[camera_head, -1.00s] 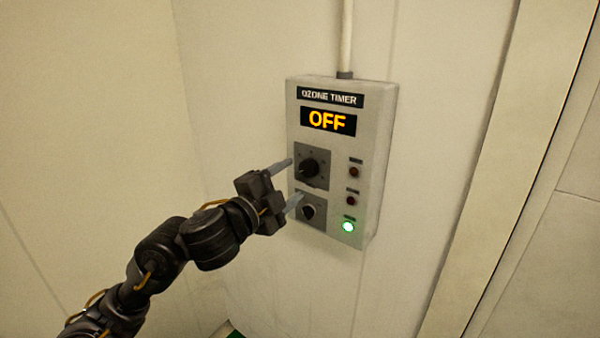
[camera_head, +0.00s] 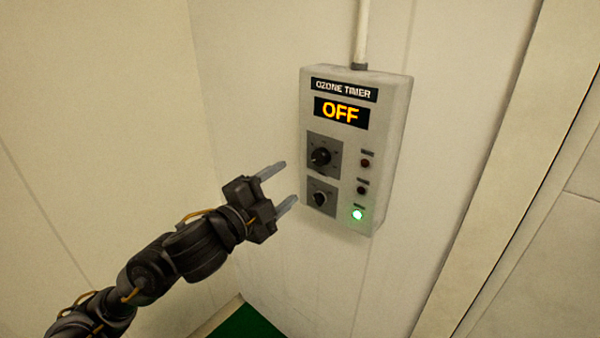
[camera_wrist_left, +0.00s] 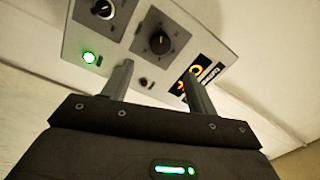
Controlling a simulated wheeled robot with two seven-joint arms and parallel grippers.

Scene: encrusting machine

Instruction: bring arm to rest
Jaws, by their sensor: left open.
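My left gripper (camera_head: 283,186) comes in from the left in the head view. Its two fingers are apart with nothing between them, and a gap shows between them and the ozone timer box (camera_head: 391,150). In the left wrist view the open fingers (camera_wrist_left: 158,90) point toward the box, which also shows there (camera_wrist_left: 206,48). The box has a display (camera_head: 341,112) reading OFF, an upper dark knob (camera_head: 321,157) and a lower knob (camera_head: 319,199). A green lamp (camera_head: 357,214) is lit; two red lamps above it look dark. My right gripper is not in view.
The box is fixed to a pale wall (camera_head: 270,80), with a conduit (camera_head: 361,35) rising from its top. A door frame edge (camera_head: 500,170) runs down at the right. A green floor patch (camera_head: 248,324) shows at the bottom.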

